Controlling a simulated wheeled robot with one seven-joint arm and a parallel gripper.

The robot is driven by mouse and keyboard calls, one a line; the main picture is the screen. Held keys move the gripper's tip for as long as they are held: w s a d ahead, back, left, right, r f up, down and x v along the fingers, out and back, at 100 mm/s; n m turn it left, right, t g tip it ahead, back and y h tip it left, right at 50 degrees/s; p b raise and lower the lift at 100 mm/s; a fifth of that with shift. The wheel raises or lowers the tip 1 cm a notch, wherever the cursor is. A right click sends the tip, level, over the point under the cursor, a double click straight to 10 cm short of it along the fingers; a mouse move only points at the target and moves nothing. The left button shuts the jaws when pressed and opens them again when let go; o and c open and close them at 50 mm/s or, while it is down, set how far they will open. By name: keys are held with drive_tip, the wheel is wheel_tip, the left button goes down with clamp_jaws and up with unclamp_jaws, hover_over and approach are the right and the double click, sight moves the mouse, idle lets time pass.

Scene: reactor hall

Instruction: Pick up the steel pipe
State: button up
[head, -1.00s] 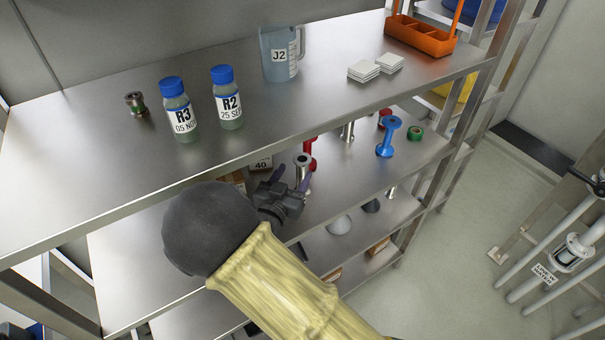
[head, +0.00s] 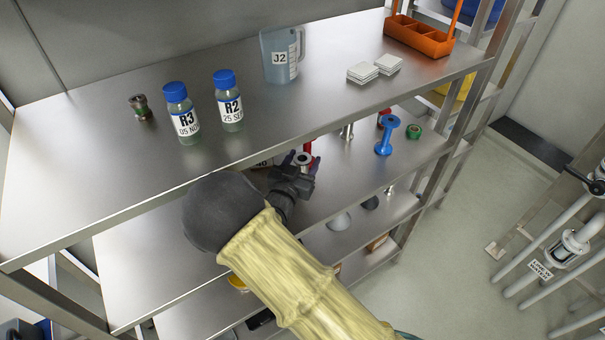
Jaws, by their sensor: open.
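A steel pipe (head: 303,159) with a round flanged top stands upright on the second shelf (head: 339,178), just under the front edge of the top shelf. My gripper (head: 302,165) is open, with its fingers to either side of the pipe's upper end as seen from here. I cannot tell whether they touch it. My gripper hides the pipe's lower part. A second thin silver piece (head: 347,131) stands farther back, partly hidden by the top shelf.
A red pipe (head: 308,146) stands close behind my gripper. A blue pipe (head: 385,135) and a green ring (head: 414,132) are to the right. The top shelf (head: 250,150) overhangs, carrying bottles R3 (head: 182,113) and R2 (head: 228,101) and jug J2 (head: 282,55).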

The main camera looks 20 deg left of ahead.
idle(0.3)
clamp_jaws()
drive_tip(key=shift+r, duration=0.15)
drive_tip(key=shift+r+b, duration=0.3)
drive_tip(key=shift+r, duration=0.25)
drive_tip(key=shift+r+b, duration=0.35)
drive_tip(key=shift+r, duration=0.55)
drive_tip(key=s+a+b, duration=0.1)
drive_tip(key=s+b, duration=0.2)
drive_tip(key=s, duration=1.5)
drive_tip(key=shift+a+r, duration=0.2)
drive_tip(key=shift+a, duration=0.05)
